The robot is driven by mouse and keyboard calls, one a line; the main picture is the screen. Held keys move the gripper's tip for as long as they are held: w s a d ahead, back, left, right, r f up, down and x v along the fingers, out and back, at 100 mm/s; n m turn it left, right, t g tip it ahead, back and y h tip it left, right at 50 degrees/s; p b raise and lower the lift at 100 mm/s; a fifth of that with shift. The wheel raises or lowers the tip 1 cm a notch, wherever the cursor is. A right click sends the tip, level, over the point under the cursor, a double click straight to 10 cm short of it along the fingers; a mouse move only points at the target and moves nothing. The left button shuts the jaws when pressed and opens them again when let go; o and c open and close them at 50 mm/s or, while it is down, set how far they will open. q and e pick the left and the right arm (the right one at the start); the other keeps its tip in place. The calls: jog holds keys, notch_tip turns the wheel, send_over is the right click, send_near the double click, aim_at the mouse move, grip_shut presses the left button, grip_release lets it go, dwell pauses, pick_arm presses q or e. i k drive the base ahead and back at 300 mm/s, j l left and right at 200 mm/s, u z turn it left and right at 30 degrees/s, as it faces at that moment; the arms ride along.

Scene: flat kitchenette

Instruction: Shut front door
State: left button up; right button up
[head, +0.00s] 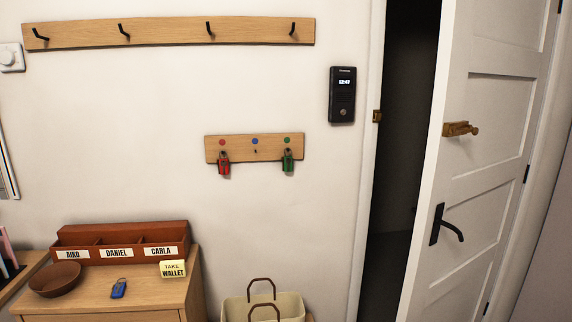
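The white panelled front door (485,180) stands ajar at the right of the head view. It has a black lever handle (446,226) and a brass latch (460,129) above it. A dark gap (405,140) shows between the door's free edge and the white frame (364,180). A small brass catch (377,116) sits on the frame. The hinges are on the door's right side. Neither of my grippers shows in the head view.
A wooden cabinet (150,290) at lower left holds a red-brown name organizer (120,235), a bowl (55,279), a blue key (119,289) and a note (172,269). A cream basket (263,308) stands right of it. A key rack (254,148) and black intercom (342,95) are on the wall.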

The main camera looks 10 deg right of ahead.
aim_at(493, 56)
jog(key=z, duration=1.45)
